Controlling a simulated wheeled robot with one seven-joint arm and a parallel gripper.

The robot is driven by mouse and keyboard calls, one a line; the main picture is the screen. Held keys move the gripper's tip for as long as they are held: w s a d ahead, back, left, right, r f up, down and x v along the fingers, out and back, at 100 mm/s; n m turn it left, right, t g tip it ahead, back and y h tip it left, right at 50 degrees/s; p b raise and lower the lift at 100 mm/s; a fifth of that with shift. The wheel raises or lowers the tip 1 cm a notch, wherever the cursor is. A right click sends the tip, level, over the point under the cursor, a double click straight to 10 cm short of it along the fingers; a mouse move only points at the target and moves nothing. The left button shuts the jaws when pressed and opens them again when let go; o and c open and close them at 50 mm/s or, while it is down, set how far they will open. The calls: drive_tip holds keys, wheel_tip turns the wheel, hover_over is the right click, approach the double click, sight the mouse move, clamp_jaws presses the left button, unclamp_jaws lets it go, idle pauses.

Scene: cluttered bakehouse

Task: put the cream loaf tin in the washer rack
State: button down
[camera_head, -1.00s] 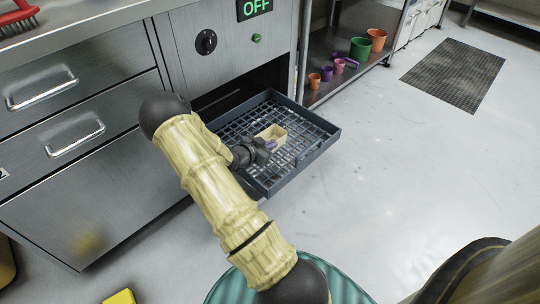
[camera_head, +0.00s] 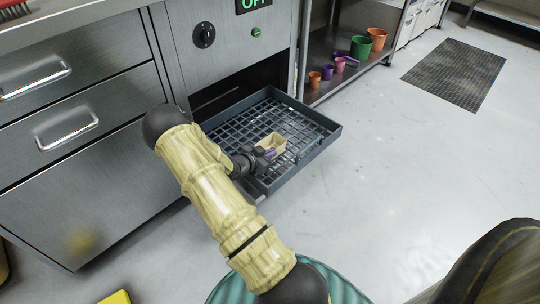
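The cream loaf tin (camera_head: 273,143) is a small pale box, open at the top, over the near right part of the washer rack. The washer rack (camera_head: 318,150) is a dark blue-grey gridded tray with low walls, pulled out of the steel washer. The fingertips are small and partly hidden. I cannot tell whether the tin's base touches the grid or hangs just above it.
The washer front (camera_head: 228,45) has a dial and a green OFF display. Steel drawers (camera_head: 70,130) stand to the left. Cups and pots, including a green pot (camera_head: 360,47), sit on a low shelf to the right. The floor (camera_head: 400,170) right of the rack is clear.

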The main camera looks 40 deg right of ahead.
drive_tip(key=shift+f, duration=0.15)
drive_tip(key=c, duration=1.7)
unclamp_jaws()
drive_tip(key=p+v, duration=0.5)
drive_tip(key=v, duration=0.7)
